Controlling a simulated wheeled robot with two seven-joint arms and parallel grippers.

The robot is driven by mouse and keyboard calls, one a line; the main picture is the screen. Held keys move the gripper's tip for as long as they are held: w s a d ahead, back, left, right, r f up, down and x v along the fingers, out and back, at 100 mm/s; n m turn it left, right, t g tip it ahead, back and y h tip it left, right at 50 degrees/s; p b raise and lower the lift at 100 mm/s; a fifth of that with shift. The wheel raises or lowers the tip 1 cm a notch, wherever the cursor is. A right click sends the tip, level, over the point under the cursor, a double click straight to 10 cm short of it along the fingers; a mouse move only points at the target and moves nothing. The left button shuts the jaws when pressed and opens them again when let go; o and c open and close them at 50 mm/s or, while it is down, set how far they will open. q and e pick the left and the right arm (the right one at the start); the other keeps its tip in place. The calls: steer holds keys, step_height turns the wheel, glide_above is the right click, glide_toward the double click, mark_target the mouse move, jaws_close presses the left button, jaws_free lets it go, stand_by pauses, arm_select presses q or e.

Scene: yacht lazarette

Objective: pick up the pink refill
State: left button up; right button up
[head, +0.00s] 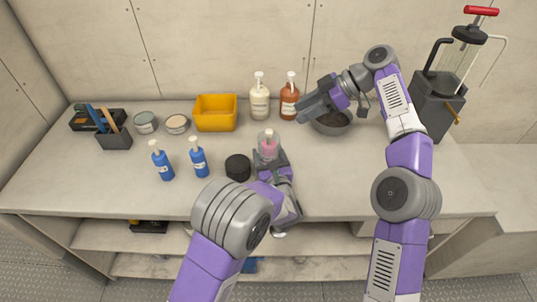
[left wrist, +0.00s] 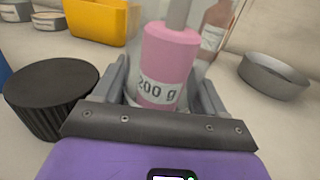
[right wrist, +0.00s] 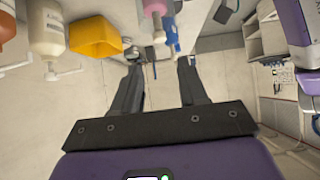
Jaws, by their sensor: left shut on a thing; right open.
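The pink refill (head: 268,146) is a small pink cylinder on the bench, in the front middle. In the left wrist view the pink refill (left wrist: 168,60) bears a "200 g" label and has a grey stem on top. My left gripper (head: 268,158) is shut on it, one finger on each side. Whether its base touches the bench is hidden. My right gripper (head: 308,108) is open and empty, beside the orange-brown bottle and over the grey bowl's left side. The refill also shows at the top of the right wrist view (right wrist: 155,8).
A black round lid or puck (head: 238,167) stands just left of the refill. Two blue bottles (head: 198,157), a yellow bin (head: 215,113), cream (head: 260,98) and orange-brown (head: 289,97) pump bottles and a grey bowl (head: 333,123) surround it. A pump canister (head: 438,105) stands right.

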steer(key=shift+o, duration=1.1)
steer(key=shift+w+d+f, duration=0.1)
steer(key=w+d+n+t+h, duration=0.3)
steer(key=d+t+h, duration=0.3)
steer(key=d, duration=0.1)
steer(key=w+d+n+t+h, duration=0.3)
steer(key=d+t+h, duration=0.2)
steer(key=d, duration=0.2)
step_height(320, 180, up, 2)
steer(key=s+a+n+t, duration=0.2)
steer(key=n, duration=0.3)
steer(key=n+g+y, duration=0.2)
steer(key=n+y, duration=0.7)
steer(key=n, duration=0.6)
glide_toward(272, 134)
steer(key=shift+g, duration=0.3)
steer(key=shift+r+x, duration=0.1)
steer(key=shift+x, duration=2.1)
steer(key=shift+r+x, duration=0.15)
steer(key=shift+x, duration=2.05)
steer(key=shift+w, duration=0.1)
